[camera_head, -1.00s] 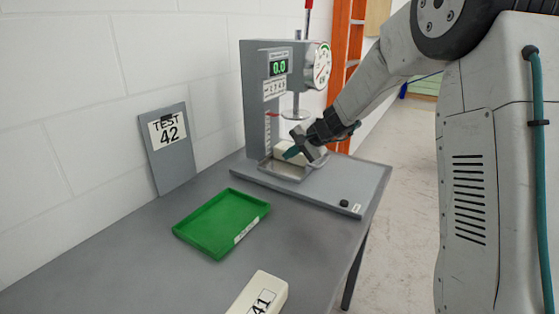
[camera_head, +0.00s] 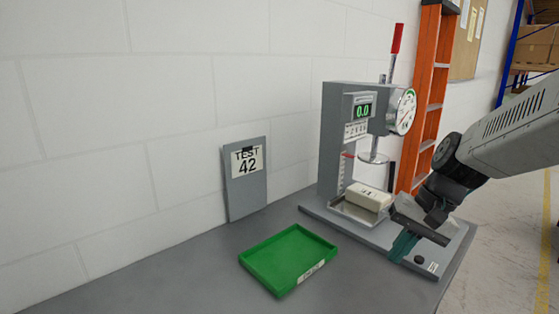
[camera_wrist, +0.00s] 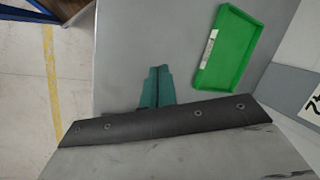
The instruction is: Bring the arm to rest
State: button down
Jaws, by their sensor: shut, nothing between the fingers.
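My gripper (camera_head: 403,246) is shut and empty, its teal fingertips low beside the front right part of the press base. In the wrist view its fingers (camera_wrist: 156,88) are closed together over the grey table. A white foam block (camera_head: 368,196) lies on the metal tray (camera_head: 345,208) of the compression press (camera_head: 333,140), below the raised round plate (camera_head: 373,157). The block's label is too small to read surely. My gripper is apart from the block, to its right and nearer the front. The press display reads 0.0.
A green tray (camera_head: 288,258) stands empty on the grey table (camera_head: 200,280); it also shows in the wrist view (camera_wrist: 229,50). A board marked TEST 42 (camera_head: 246,180) leans on the wall. An orange ladder (camera_head: 428,90) stands behind the press. Open floor lies to the right.

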jog(key=s+d+r+n+h, duration=0.1)
jog(key=s+r+n+h, duration=0.1)
jog(key=s, duration=0.7)
jog(key=s+d+r+n+t+h, duration=0.1)
jog(key=s+d+r+h, duration=0.1)
jog(key=s, duration=0.8)
jog(key=shift+s+r+n+h, duration=0.2)
jog(key=shift+s+n+h, duration=0.1)
jog(key=shift+n, duration=0.1)
